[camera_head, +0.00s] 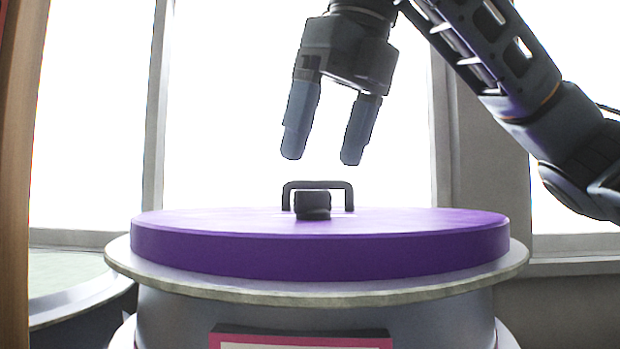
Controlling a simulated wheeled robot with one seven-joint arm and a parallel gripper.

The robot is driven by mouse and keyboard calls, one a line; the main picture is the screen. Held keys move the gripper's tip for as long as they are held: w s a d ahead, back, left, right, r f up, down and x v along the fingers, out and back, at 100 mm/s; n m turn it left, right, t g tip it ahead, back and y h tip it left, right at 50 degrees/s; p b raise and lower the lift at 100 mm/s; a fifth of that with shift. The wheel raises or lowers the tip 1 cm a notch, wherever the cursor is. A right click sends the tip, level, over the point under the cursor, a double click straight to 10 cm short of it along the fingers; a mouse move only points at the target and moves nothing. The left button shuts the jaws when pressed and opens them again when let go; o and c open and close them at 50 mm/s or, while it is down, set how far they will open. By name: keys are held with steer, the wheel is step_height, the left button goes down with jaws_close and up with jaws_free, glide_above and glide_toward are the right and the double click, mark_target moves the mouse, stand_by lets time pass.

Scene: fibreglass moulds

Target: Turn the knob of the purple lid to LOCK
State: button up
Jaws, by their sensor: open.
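The purple lid (400,245) lies flat on top of a large grey round mould. A small black knob (313,205) stands near the middle of the lid. A dark bracket-shaped handle (318,184) rises just behind the knob. My gripper (322,160) is above the lid, pointing down with its two fingers apart and nothing between them. The fingertips are clear of the knob and handle, with a gap below them. No LOCK marking can be read from this low angle.
The mould's pale rim (515,262) sticks out around the lid. A pink-framed label (300,338) is on its front, cut off by the picture edge. Another round vessel (75,305) stands at left, beside a brown post (14,180). Bright windows are behind.

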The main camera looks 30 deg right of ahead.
mark_target(313, 202)
steer(key=shift+p+x, duration=0.4)
steer(key=shift+x, duration=2.2)
steer(key=shift+c, duration=0.2)
steer(key=c, duration=1)
